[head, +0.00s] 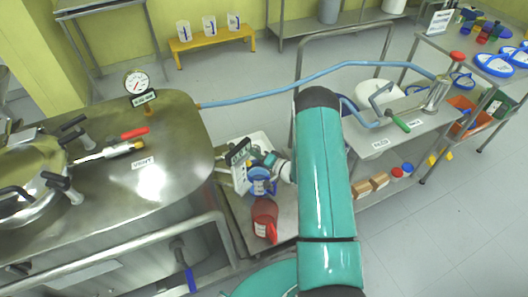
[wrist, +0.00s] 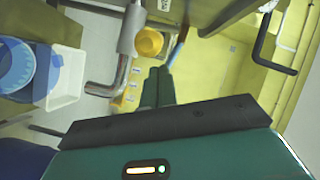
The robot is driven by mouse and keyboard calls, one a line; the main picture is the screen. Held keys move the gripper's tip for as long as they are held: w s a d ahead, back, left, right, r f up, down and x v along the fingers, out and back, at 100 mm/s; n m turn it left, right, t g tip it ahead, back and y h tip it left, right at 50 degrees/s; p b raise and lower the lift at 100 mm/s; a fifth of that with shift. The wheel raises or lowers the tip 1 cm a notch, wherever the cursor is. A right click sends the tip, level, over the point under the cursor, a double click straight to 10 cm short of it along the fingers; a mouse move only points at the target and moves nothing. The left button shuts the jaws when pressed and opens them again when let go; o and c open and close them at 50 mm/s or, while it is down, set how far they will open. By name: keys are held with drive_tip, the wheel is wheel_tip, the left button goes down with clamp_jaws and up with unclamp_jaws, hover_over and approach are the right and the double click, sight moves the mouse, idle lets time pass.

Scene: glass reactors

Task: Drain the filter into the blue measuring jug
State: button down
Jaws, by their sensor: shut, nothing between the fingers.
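The steel filter vessel (head: 150,180) fills the left of the head view. A pipe with a blue lever (head: 189,279) shows below its front edge. In the wrist view a blue lever (wrist: 176,52) lies just beyond my gripper (wrist: 158,72), with a bent steel pipe (wrist: 106,82) left of it. My gripper is shut and empty, and I cannot tell whether it touches the lever. A blue jug-like vessel (head: 261,181) stands right of the filter in the head view. A blue round vessel (wrist: 16,65) by a white tray shows in the wrist view, probably the same one.
A red bottle (head: 265,219) stands just in front of the blue vessel. A steel rail (head: 150,240) runs along the filter's front. A yellow bench (head: 212,38) with 3 clear jugs is at the back. A steel trolley (head: 400,140) stands right of my arm.

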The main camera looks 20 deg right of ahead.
sight(248, 162)
drive_tip(key=shift+s+a+f, duration=0.1)
drive_tip(key=shift+a+f, duration=0.15)
drive_tip(key=shift+a, duration=0.15)
drive_tip(key=shift+s+a+m+t+h, duration=0.3)
drive_tip(key=shift+a+m+h, duration=0.3)
drive_tip(key=shift+h, duration=0.1)
drive_tip(key=shift+s+a+m+t+h, duration=0.3)
drive_tip(key=shift+a+m+h, duration=0.2)
drive_tip(key=shift+m+h, duration=0.15)
drive_tip(key=shift+a, duration=0.5)
drive_tip(key=shift+s, duration=0.1)
drive_tip(key=v, duration=1.3)
drive_tip(key=shift+s, duration=0.4)
